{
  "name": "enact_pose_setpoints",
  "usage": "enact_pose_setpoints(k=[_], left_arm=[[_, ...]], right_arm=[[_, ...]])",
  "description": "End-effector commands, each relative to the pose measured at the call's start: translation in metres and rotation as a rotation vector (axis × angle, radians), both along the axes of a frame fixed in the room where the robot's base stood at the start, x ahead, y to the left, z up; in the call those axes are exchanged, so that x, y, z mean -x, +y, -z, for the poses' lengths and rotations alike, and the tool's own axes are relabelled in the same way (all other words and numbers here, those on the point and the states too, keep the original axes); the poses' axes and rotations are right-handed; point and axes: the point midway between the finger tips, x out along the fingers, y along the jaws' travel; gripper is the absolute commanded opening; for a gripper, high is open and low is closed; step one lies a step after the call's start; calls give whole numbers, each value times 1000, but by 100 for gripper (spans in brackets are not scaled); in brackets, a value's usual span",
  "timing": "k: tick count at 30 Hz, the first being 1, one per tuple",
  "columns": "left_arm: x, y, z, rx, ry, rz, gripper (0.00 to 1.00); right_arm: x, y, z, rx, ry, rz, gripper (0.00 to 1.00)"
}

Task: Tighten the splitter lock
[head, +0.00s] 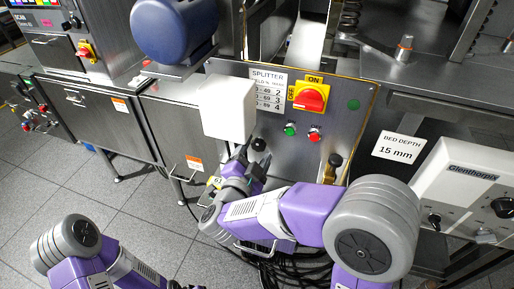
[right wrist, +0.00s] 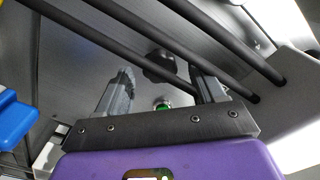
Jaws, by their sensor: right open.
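The splitter panel (head: 350,85) is a grey metal plate with a "SPLITTER" label (head: 268,78). A black knob (head: 259,144) sits low on the panel, left of centre. A black lobed knob (right wrist: 160,66) shows in the right wrist view, ahead of and between my right fingers. My right gripper (head: 252,164) is just below the black knob in the head view, with its jaws open and empty. The same gripper (right wrist: 162,82) shows two spread fingers in the right wrist view; I see no contact with the knob. My left gripper is out of view.
A red-and-yellow switch (head: 312,97), a green button (head: 290,130) and a red button (head: 315,135) are on the panel. A white box (head: 228,108) juts out above my right gripper. Dark bars (right wrist: 205,35) cross the right wrist view. A black-topped brass fitting (head: 333,165) stands right.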

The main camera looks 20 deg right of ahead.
Motion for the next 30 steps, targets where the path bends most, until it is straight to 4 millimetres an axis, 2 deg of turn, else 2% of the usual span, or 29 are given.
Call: enact_pose_setpoints(k=[6,12,30], left_arm=[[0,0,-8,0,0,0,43],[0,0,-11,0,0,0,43],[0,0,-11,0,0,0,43]], right_arm=[[32,22,-1,3,2,-4,68],[49,33,-1,1,1,-1,68],[51,34,0,1,1,0,68]])
